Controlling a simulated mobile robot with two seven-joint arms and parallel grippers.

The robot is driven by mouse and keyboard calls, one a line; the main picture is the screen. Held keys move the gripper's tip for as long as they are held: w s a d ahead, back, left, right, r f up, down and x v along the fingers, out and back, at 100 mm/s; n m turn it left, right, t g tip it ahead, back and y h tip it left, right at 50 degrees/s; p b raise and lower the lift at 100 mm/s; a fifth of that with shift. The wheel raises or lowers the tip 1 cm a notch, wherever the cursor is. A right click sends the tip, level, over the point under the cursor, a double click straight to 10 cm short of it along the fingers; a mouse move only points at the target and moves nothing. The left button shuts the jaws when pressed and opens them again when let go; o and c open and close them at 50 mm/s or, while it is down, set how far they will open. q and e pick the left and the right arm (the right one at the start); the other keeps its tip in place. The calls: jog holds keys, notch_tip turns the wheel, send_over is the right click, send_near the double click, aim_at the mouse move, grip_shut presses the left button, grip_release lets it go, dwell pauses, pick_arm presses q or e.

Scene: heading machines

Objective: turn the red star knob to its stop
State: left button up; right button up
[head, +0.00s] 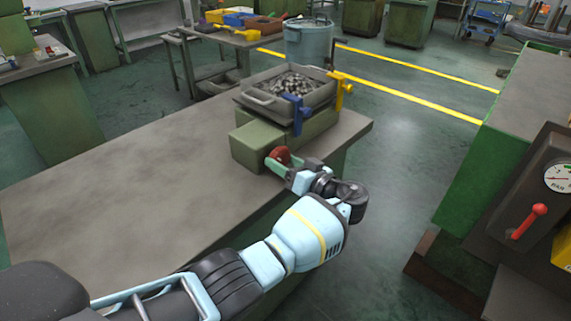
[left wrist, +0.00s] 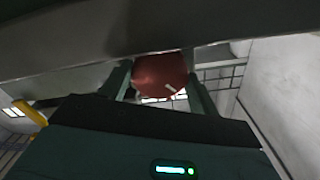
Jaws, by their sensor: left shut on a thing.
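The red star knob (head: 279,155) is on the front face of a green machine box (head: 258,146) at the bench's right edge. In the left wrist view the knob (left wrist: 160,74) sits between the two fingers, with a small pale mark on its lower right. My left gripper (head: 287,165) is shut on the knob, reaching it from the front right in the head view. It also shows in the left wrist view (left wrist: 160,85). The fingers hide part of the knob. My right gripper is not in view.
A metal tray of small parts (head: 286,98) sits on the machine, with a blue clamp (head: 297,113) and a yellow clamp (head: 341,90) beside it. The grey bench top (head: 110,195) is clear. A machine with a red lever (head: 530,220) stands at right.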

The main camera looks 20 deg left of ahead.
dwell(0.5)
pick_arm(q)
jog(key=o, duration=1)
jog(key=b+v, duration=0.1)
jog(key=v, duration=0.6)
jog(key=shift+s+d+b, duration=0.15)
jog(key=shift+d+b, duration=0.2)
jog(key=shift+d, duration=0.05)
